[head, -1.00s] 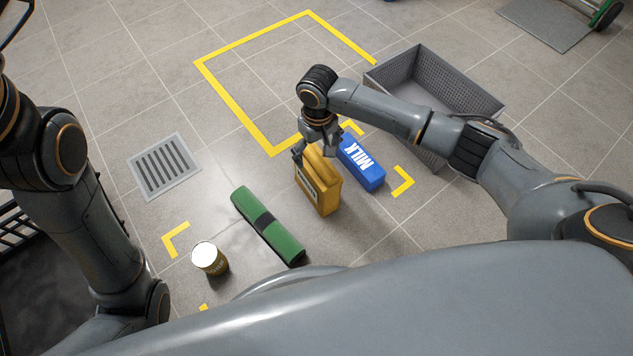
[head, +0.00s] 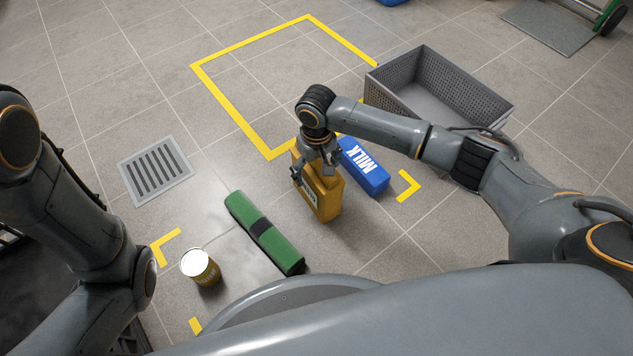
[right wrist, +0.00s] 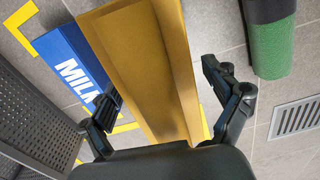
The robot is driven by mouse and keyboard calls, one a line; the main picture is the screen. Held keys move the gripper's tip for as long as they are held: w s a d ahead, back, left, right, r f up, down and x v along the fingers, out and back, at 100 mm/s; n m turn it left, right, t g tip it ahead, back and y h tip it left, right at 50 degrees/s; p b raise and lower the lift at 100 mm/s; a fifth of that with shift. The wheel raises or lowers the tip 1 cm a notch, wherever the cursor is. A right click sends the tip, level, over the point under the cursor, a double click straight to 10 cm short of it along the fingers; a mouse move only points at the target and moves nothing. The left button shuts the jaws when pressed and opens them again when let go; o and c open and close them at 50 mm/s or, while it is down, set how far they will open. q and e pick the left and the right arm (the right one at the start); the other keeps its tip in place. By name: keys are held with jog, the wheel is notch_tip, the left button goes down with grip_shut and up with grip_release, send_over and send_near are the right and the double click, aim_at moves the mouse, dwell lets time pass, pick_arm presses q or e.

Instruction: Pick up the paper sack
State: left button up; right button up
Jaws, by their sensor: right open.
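The paper sack (head: 325,197) is a mustard-yellow upright bag with a pale label, standing on the tiled floor. It fills the middle of the right wrist view (right wrist: 150,55). My right gripper (head: 318,172) is at the sack's top in the head view, covering part of it. In the right wrist view the open fingers (right wrist: 166,108) lie on either side of the sack, one by the milk carton side and one by the green roll side. I cannot tell whether either finger touches it. My left arm shows at the left of the head view, but its gripper is out of view.
A blue milk carton (head: 364,166) lies close right of the sack. A grey perforated crate (head: 480,117) stands behind it. The yellow-taped floor square (head: 227,101) is empty.

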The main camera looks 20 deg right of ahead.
jog(key=shift+c, duration=0.2)
jog(key=c, duration=1.8)
grip_shut()
jog(key=shift+r, duration=0.15)
